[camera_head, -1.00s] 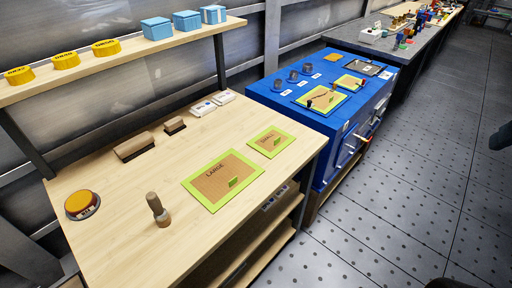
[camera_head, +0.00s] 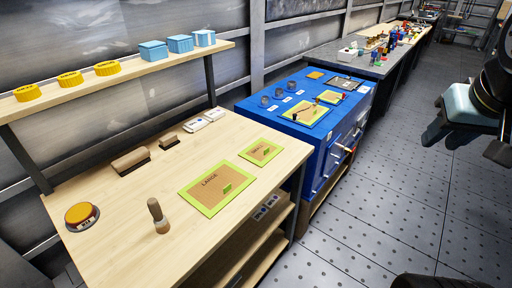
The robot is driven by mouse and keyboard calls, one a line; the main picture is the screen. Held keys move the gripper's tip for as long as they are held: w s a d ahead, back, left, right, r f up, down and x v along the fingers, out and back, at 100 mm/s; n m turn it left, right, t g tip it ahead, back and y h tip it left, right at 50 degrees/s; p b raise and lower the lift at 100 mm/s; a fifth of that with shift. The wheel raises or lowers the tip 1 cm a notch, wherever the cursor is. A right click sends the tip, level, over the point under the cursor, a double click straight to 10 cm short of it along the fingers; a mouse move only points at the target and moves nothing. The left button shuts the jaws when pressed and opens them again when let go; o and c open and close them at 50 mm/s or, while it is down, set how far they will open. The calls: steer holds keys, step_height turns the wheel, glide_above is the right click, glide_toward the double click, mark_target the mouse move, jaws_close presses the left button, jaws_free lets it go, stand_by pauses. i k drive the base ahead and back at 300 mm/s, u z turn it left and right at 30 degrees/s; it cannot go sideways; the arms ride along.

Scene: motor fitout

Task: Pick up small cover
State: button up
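No thing in view can be surely told as the small cover. A small brown mat with a green border (camera_head: 260,152) lies on the wooden bench, its label blurred. A larger mat like it, marked LARGE (camera_head: 203,197), lies in front of it. Three yellow round caps (camera_head: 70,79) and three light blue boxes (camera_head: 180,44) stand on the shelf above. Part of my arm, with what looks like my gripper (camera_head: 437,132), shows at the right edge, over the floor and well away from the bench. Its finger opening is not clear.
A wooden-handled tool (camera_head: 157,214) stands upright on the bench near a yellow button (camera_head: 81,216). Two brushes (camera_head: 131,160) and white boxes lie at the back. A blue cabinet (camera_head: 300,140) with more mats stands beyond. The floor at right is clear.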

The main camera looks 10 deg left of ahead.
mark_target(261, 151)
steer(key=z, duration=0.1)
steer(key=i, duration=1)
steer(key=u, duration=0.1)
